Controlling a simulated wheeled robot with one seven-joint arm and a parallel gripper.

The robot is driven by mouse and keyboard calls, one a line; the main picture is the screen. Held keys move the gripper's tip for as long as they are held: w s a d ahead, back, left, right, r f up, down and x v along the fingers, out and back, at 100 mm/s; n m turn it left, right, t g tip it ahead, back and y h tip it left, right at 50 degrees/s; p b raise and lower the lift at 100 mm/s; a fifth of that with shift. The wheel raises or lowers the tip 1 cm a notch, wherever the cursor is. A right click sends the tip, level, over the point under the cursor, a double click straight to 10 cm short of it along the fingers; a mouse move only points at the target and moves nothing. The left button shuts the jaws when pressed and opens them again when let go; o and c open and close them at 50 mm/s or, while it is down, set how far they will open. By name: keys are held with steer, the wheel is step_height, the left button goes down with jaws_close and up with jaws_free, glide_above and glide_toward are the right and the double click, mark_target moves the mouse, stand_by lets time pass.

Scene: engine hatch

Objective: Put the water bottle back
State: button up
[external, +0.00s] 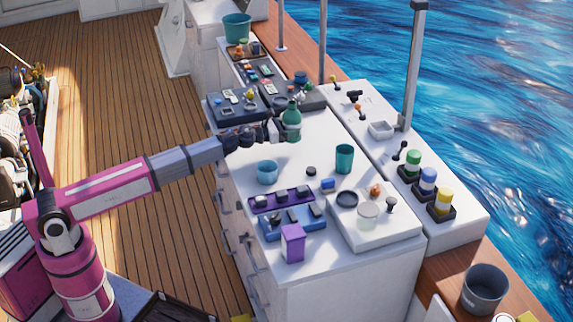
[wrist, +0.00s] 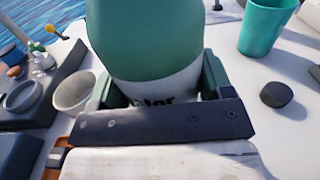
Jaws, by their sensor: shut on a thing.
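The water bottle (external: 291,117) is green with a pale lower band. In the wrist view the bottle (wrist: 150,40) fills the upper middle, with part of its dark lettering showing above the gripper's edge. My gripper (external: 284,131) is shut on the bottle, with a green finger on each side of it in the wrist view (wrist: 158,88). The bottle is upright over the back part of the white counter (external: 318,150). I cannot tell whether its base touches the counter.
Green, blue and yellow containers (external: 427,180) stand at the right. Some counter around the bottle is bare.

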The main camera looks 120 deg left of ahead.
steer(key=shift+f, duration=2.4)
steer(key=shift+f, duration=0.15)
steer(key=o, duration=1.1)
steer(key=shift+s+d, duration=0.15)
steer(key=v, duration=0.7)
steer(key=shift+s+d, duration=0.2)
steer(key=shift+w+a+r, duration=0.15)
steer(key=shift+a+r, duration=0.05)
steer(key=shift+r, duration=3.8)
